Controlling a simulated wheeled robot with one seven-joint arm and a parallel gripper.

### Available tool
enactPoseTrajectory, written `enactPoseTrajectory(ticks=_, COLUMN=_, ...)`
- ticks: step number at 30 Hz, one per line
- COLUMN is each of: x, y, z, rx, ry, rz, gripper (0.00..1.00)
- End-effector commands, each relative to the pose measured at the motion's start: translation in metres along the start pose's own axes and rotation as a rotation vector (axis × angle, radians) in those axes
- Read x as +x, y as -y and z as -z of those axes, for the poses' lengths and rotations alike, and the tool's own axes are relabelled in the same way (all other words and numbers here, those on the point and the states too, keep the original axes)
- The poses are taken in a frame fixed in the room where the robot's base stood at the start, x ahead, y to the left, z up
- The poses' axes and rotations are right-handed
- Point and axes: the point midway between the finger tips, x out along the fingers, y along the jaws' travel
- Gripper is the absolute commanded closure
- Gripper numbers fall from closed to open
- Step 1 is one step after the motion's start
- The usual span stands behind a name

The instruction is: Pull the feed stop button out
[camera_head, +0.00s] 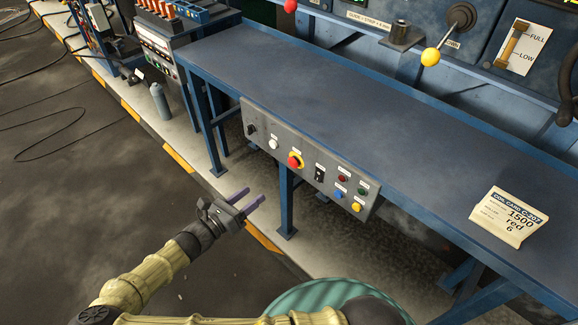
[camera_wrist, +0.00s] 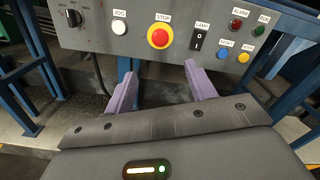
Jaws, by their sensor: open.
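The feed stop button is a red mushroom button on a yellow ring (camera_head: 295,161), set in a grey control panel (camera_head: 262,127) on the front of the blue bench. In the wrist view the red button (camera_wrist: 159,38) sits under a STOP label, above and between my fingers. My gripper (camera_head: 246,200) is open and empty, with two purple fingers, in front of and below the panel. Its fingers (camera_wrist: 162,80) point toward the panel and are apart from the button. Whether the button is pushed in or out cannot be told.
Beside the button are a white JOG button (camera_wrist: 119,28) and a black LAMP rocker switch (camera_wrist: 197,40). Several coloured buttons sit further right. A blue bench leg (camera_head: 286,205) stands below the panel. A card (camera_head: 508,216) stands on the bench. Open floor lies left.

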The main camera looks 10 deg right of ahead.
Motion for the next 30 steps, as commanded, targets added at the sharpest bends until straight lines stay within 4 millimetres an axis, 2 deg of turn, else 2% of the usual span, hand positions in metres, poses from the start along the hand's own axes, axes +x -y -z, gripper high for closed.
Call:
enactPoseTrajectory(ticks=21, x=0.126, y=0.002, z=0.000, rx=0.000, ry=0.000, rz=0.007, gripper=0.44)
enactPoseTrajectory(ticks=25, x=0.146, y=0.002, z=0.000, rx=0.000, ry=-0.001, rz=0.006, gripper=0.44)
enactPoseTrajectory(ticks=30, x=0.160, y=0.002, z=0.001, rx=0.000, ry=-0.002, rz=0.004, gripper=0.44)
